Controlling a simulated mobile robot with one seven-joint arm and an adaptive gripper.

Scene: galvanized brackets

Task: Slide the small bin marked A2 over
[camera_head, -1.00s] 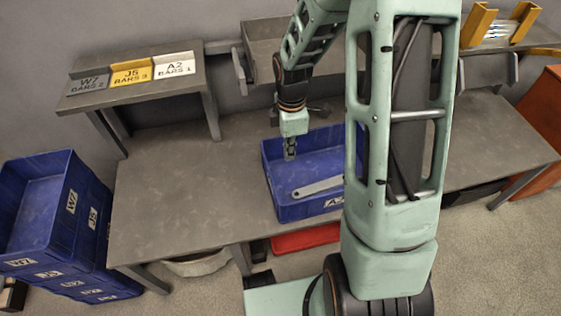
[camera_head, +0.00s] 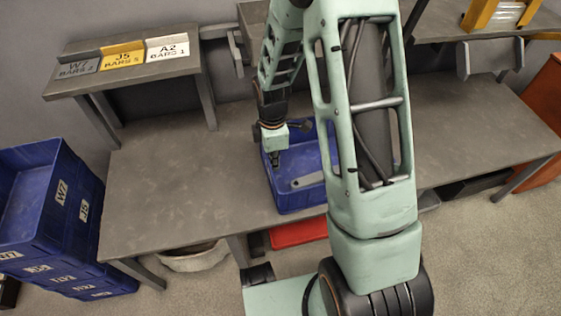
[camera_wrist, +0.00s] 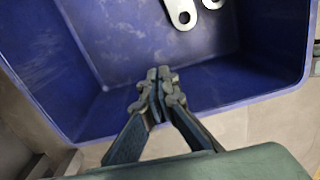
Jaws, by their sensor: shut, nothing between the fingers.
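The blue bin (camera_head: 298,204) stands on the grey table, its right part hidden behind my arm. Its A2 label is hidden now, though it showed in the earlier head view. A grey metal bar lies in it (camera_head: 306,182). The wrist view shows the bin (camera_wrist: 75,60) from above, with the ends of two holed metal pieces (camera_wrist: 181,12) at the top edge. My gripper (camera_head: 275,164) is shut and empty, pointing down at the bin's left side. In the wrist view its fingertips (camera_wrist: 158,88) overlap the bin's inside near one wall; I cannot tell whether they touch it.
The table (camera_head: 170,190) is clear left of the bin. A raised shelf (camera_head: 130,78) carries the W7, J5 and A2 signs. Stacked blue crates (camera_head: 40,200) stand on the floor at left. A red bin (camera_head: 298,234) sits under the table.

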